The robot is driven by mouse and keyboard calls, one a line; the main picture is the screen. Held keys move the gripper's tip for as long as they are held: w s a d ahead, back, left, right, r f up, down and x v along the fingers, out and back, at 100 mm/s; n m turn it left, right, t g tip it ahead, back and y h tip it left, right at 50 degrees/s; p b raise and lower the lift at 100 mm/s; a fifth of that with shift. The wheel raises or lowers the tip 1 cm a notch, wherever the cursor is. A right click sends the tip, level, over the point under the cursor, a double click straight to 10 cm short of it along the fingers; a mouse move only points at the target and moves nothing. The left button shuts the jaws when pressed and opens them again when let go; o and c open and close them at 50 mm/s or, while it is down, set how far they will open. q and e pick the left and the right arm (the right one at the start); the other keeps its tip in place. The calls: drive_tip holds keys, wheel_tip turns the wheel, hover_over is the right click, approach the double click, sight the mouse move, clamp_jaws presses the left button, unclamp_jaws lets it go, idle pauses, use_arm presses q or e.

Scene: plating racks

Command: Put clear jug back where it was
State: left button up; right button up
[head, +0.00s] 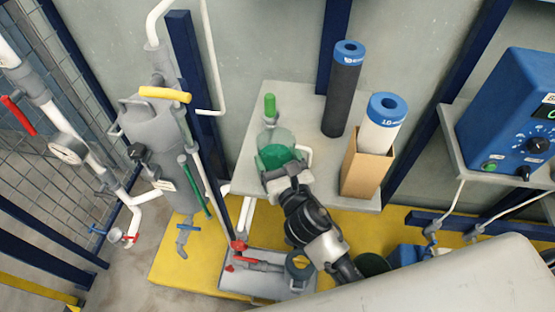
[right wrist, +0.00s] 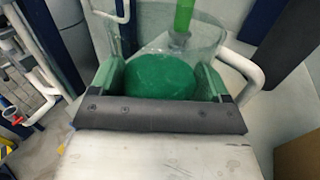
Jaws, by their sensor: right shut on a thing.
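The clear jug (head: 272,140) is see-through with a green mass inside and a white handle on its right side. In the head view it is at the left part of the grey bench top (head: 236,180). My right gripper (head: 283,172) is shut on the jug from the near side. In the right wrist view its two fingers stand on either side of the jug (right wrist: 160,42). Whether the jug's base touches the bench is hidden. A green rod (head: 269,104) rises at the jug's far side; whether it stands inside or behind cannot be told. My left gripper is not in view.
A dark cylinder with a blue top (head: 343,95) and a white one with a blue top (head: 382,130), in a cardboard sleeve (head: 366,172), stand right of the jug. Grey tank piping (head: 155,135) is at left. A blue control box (head: 510,115) is at right.

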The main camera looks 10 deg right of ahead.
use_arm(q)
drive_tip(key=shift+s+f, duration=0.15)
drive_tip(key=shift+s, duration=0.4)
use_arm(e)
drive_tip(key=o, duration=0.9)
drive_tip(key=shift+f, duration=0.1)
drive_tip(key=shift+r, duration=0.25)
use_arm(q)
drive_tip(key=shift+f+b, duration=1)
drive_tip(key=shift+b, duration=0.1)
use_arm(e)
drive_tip(key=s+d, duration=0.1)
drive_tip(key=s, duration=1.1)
drive_tip(key=shift+d, duration=0.3)
drive_tip(key=shift+f, duration=0.1)
